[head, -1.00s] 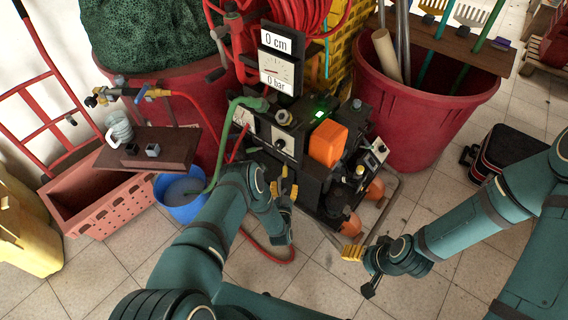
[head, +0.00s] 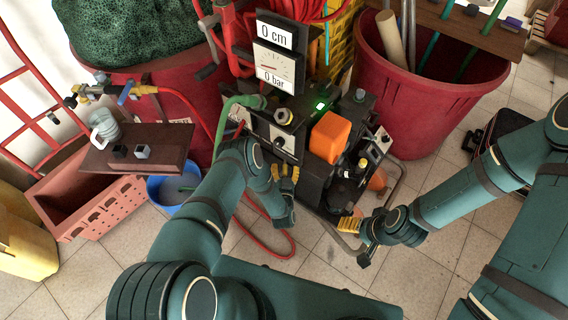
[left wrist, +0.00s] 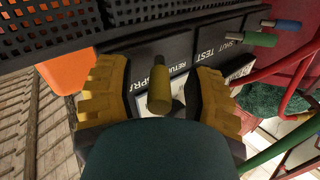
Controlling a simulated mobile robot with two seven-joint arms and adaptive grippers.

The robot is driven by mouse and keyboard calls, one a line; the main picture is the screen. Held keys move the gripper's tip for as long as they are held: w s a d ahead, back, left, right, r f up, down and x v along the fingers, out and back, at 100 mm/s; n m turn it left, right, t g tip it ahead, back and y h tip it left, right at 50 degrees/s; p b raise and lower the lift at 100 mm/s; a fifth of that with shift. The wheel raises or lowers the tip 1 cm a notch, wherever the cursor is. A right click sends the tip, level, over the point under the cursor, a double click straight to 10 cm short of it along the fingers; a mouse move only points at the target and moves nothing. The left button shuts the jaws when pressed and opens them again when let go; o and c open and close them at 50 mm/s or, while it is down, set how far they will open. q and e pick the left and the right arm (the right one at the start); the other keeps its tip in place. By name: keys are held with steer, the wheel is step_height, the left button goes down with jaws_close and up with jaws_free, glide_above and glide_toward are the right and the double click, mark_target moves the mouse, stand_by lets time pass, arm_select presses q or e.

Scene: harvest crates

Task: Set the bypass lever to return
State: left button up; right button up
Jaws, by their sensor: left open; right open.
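The pump unit (head: 312,143) stands on the floor, with a dark panel on its front. In the left wrist view a yellow-handled lever (left wrist: 159,92) points towards the camera. The label RETURN (left wrist: 178,56), upside down, is just right of it, and a partly hidden label starting SPR is to its left. My left gripper (head: 285,173) is open at the unit's front; in the left wrist view its pads stand on either side of the lever with gaps. My right gripper (head: 354,240) is open and empty, low in front of the unit's right side.
Green (left wrist: 250,39) and blue (left wrist: 286,23) handles are right of the yellow lever, by the TEST and SHUT labels. The display (head: 275,55) reads 0 cm and 0 bar. A blue bucket (head: 166,194) and red hose (head: 284,252) lie left and below. A frame rail (head: 394,190) borders the right.

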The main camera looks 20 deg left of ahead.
stand_by(0.3)
arm_select(q)
jaws_close()
steer(key=shift+a+h, duration=0.1)
steer(key=shift+h, duration=0.2)
steer(key=a+m+h, duration=0.1)
steer(key=m+h, duration=0.1)
steer(key=h, duration=0.1)
steer(key=m+h, duration=0.3)
steer(key=h, duration=0.1)
steer(key=a+m+h, duration=0.1)
steer(key=m+h, duration=0.1)
steer(key=h, duration=0.1)
steer(key=shift+w+a+g+h, duration=0.15)
steer(key=shift+a+g+h, duration=0.15)
steer(key=shift+g+h, duration=0.1)
steer(key=shift+w+a+m+g+h, duration=0.25)
steer(key=shift+m+g+h, duration=0.75)
steer(key=shift+m+h, duration=0.25)
steer(key=shift+w+a+m+g+h, duration=0.2)
steer(key=shift+a+m+g+h, duration=0.1)
steer(key=shift+m+g+h, duration=0.9)
steer(key=shift+w+a+m+g+h, duration=0.25)
steer(key=shift+m+g+h, duration=0.65)
steer(key=shift+h, duration=0.55)
steer(key=shift+m, duration=0.25)
